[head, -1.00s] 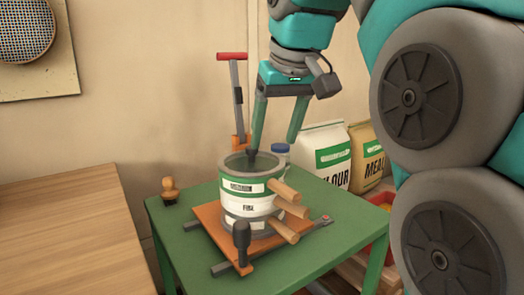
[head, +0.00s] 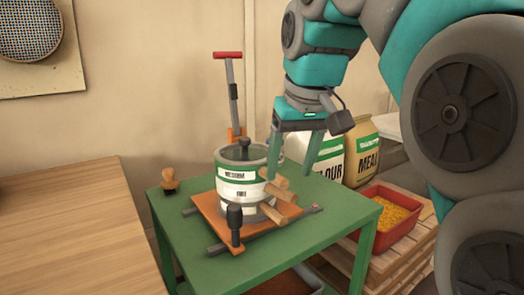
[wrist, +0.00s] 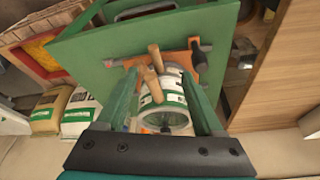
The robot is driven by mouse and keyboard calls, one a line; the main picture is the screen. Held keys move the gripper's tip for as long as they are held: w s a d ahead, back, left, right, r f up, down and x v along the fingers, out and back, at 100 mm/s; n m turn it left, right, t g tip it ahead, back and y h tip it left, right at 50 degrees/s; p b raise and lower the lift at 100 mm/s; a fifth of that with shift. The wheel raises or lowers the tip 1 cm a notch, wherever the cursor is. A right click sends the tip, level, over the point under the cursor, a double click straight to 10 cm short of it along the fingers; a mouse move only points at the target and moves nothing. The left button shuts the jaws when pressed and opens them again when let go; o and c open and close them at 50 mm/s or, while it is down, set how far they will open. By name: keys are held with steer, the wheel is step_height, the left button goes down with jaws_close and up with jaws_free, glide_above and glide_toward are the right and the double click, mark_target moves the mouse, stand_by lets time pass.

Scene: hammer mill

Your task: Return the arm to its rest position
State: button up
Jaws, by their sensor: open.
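My gripper (head: 292,166) is open and empty, pointing down over the right back part of the green table (head: 340,213). In the head view it is up and to the right of a stack of white-and-green labelled rings (head: 238,190) with several wooden handles. The stack stands on an orange board (head: 207,208) on the table. In the wrist view the fingers (wrist: 165,112) spread either side of the stack (wrist: 165,100), which lies beyond them; no contact is clear.
White flour (head: 328,160) and tan meal (head: 361,155) bags stand behind the table near my arm. A red tray of yellow grain (head: 392,211) is at right. A red-handled tool (head: 232,95) rises behind the stack. A wooden stamp (head: 169,180) sits at the table's left corner.

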steer(key=s+d+f+m+g, duration=0.1)
steer(key=s+d+f, duration=0.4)
steer(key=s+f, duration=0.7)
steer(key=s+d+f+m+g+h, duration=0.1)
steer(key=s+d+f+g, duration=0.3)
steer(key=s+f, duration=0.9)
step_height(320, 180, down, 7)
steer(key=shift+d+f+m, duration=0.1)
steer(key=shift+d+m, duration=0.45)
steer(key=shift+m, duration=0.15)
steer(key=shift+c, duration=0.2)
